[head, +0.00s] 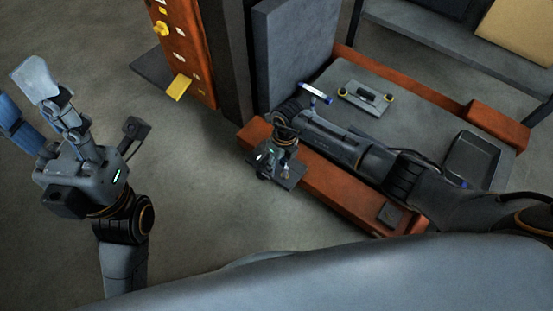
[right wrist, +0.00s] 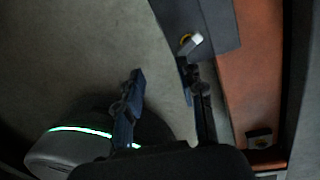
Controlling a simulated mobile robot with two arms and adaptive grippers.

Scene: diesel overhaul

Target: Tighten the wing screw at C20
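A small light-grey wing screw (right wrist: 191,43) with a brass-coloured ring stands on a dark plate (right wrist: 215,22) in the right wrist view. I cannot read a C20 label. My right gripper (right wrist: 162,76) is open and empty, its two fingers apart. The screw is just beyond the right-hand fingertip; I cannot tell whether they touch. In the head view my right gripper (head: 267,173) is over the dark plate (head: 291,174) at the front of the orange frame and hides the screw. My left gripper (head: 27,100) is open and empty above the floor, far left.
The orange frame (head: 330,190) surrounds a grey bench top (head: 420,130) holding a plate with a handle (head: 366,96), a blue-and-white cylinder (head: 316,92) and a dark tray (head: 470,160). An orange panel (head: 184,50) with yellow fittings stands behind. Floor between my arms is clear.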

